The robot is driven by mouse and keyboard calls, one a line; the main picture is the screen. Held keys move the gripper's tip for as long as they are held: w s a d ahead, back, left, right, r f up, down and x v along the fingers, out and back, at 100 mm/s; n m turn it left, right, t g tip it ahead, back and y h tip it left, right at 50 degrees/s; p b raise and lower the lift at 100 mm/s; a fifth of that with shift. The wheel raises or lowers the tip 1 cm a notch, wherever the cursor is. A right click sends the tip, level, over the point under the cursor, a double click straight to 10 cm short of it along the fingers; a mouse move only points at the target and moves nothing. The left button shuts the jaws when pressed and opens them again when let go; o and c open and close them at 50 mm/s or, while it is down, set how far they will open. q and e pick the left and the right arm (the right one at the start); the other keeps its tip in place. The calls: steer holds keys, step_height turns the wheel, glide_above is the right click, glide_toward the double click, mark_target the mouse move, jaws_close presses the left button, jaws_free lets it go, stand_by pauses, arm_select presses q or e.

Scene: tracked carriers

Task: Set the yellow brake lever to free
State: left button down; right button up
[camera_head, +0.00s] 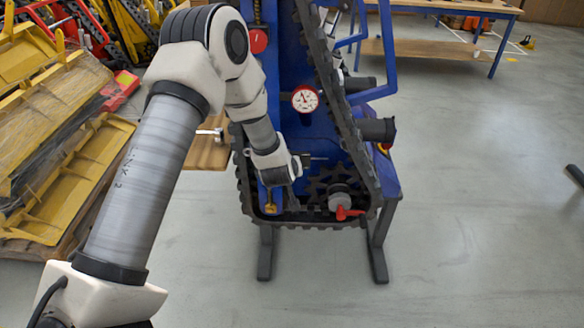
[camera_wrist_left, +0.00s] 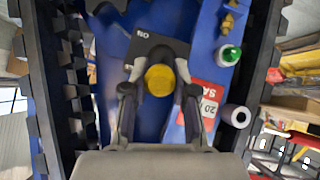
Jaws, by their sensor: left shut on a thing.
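The yellow lever knob (camera_wrist_left: 160,80) shows in the left wrist view, in front of a black plate (camera_wrist_left: 150,50) with white lettering on the blue carrier frame. My left gripper (camera_wrist_left: 159,92) is shut on it, with one finger on each side of the round knob. The lever's shaft is hidden behind the knob, so its angle cannot be told. In the head view my left arm reaches down to the lower left of the tracked carrier (camera_head: 322,85), and the grip itself is hidden by the wrist. My right gripper is not in view.
The carrier bears a dial gauge (camera_head: 304,99), a red-handled valve (camera_head: 347,212) and a red round knob (camera_head: 258,40). Black track runs around the frame close to my gripper. Yellow parts (camera_head: 50,100) are stacked at left. The floor at right is mostly clear.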

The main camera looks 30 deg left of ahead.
arm_select(q)
steer(key=shift+w+r, duration=0.25)
steer(key=shift+r, duration=0.1)
steer(key=c, duration=1.3)
jaws_free()
steer(key=o, duration=0.4)
steer(key=shift+f, duration=0.1)
steer(key=v, duration=1.2)
steer(key=shift+f, duration=0.1)
steer(key=shift+s, duration=0.1)
